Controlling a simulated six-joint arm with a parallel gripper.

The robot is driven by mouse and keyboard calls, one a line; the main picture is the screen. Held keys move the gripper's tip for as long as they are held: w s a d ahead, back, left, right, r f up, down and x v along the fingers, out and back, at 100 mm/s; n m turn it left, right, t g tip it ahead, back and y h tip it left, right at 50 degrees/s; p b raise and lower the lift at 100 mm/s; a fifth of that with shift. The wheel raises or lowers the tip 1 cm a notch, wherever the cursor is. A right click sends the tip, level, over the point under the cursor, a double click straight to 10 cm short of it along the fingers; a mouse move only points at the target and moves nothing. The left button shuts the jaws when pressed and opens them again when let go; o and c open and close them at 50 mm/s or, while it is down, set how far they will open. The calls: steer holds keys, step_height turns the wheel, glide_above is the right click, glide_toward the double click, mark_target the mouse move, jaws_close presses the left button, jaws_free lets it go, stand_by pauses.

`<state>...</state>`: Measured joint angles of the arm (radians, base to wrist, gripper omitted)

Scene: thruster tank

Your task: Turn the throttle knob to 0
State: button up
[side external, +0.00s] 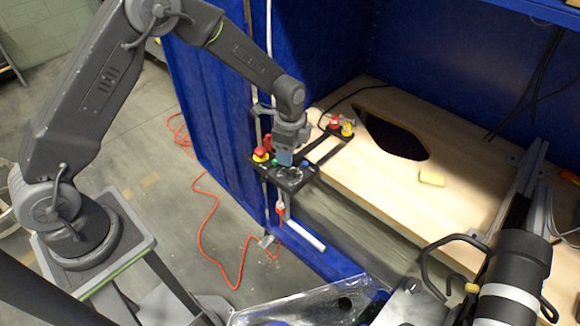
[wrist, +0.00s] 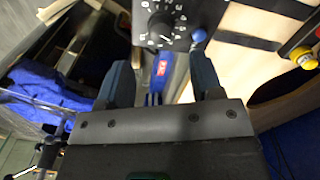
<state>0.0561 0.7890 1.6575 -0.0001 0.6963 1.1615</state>
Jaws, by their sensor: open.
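The throttle knob (wrist: 160,27) is a black round knob with a white pointer line, on a black panel with a printed number scale. In the wrist view it sits at the top centre, beyond my fingertips. The pointer slants toward the lower right of the picture; I cannot tell which number it marks. My gripper (wrist: 162,78) is open and empty, with one finger on each side of the line to the knob. In the side view my gripper (side external: 286,157) is over the control panel (side external: 300,184), and I cannot make out the knob clearly there.
A blue button (wrist: 198,35) is just right of the knob. More red and yellow buttons (side external: 346,129) stand behind on the wooden top (side external: 460,195), near a dark opening.

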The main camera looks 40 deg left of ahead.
mark_target(290, 169)
step_height(290, 169, down, 7)
steer(key=shift+r, duration=0.1)
steer(key=shift+c, duration=0.4)
steer(key=c, duration=0.8)
steer(key=shift+c, duration=0.2)
